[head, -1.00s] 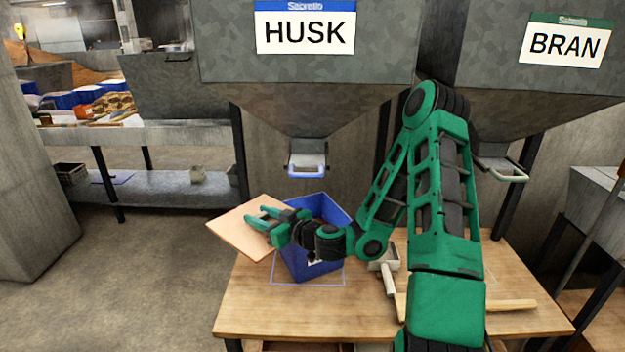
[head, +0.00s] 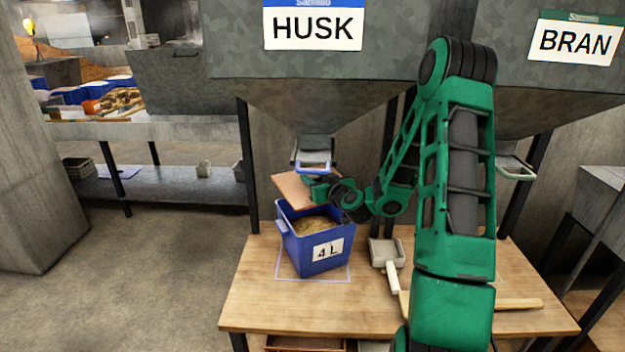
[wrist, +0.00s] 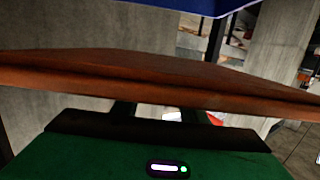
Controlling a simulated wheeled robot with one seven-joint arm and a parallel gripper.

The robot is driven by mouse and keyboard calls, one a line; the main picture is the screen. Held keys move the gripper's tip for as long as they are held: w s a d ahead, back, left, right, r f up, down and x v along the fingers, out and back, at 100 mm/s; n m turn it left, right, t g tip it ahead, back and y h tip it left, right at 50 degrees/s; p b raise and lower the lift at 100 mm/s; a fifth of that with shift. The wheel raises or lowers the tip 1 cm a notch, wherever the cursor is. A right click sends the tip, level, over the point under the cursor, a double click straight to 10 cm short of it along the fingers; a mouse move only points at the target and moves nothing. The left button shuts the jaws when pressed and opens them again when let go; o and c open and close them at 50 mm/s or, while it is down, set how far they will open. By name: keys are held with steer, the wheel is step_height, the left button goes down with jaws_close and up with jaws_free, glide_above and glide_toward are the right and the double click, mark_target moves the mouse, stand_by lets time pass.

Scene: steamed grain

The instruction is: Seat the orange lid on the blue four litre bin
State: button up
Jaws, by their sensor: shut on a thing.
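The blue bin (head: 327,262), labelled 4 L, stands upright on the wooden table and holds tan grain (head: 318,226). The orange lid (head: 292,190) is a flat panel held above and behind the bin, tilted, apart from the rim as far as I can tell. My gripper (head: 318,187) is shut on the lid at its right side, just below the husk spout. In the wrist view the lid (wrist: 160,85) spans the whole width in front of my gripper (wrist: 165,113). The fingertips are mostly hidden by the lid.
The husk hopper's spout with a blue handle (head: 313,168) hangs close above the lid. A scoop (head: 386,255) and a wooden stick (head: 518,304) lie on the table (head: 260,310) right of the bin. The table's front left is clear.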

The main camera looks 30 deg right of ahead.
steer(key=shift+d+r, duration=0.1)
steer(key=shift+d, duration=0.15)
step_height(320, 180, down, 9)
steer(key=shift+r, duration=0.15)
stand_by(0.6)
steer(key=shift+s, duration=0.2)
stand_by(0.6)
steer(key=shift+f, duration=0.65)
stand_by(1.0)
steer(key=o, duration=1.5)
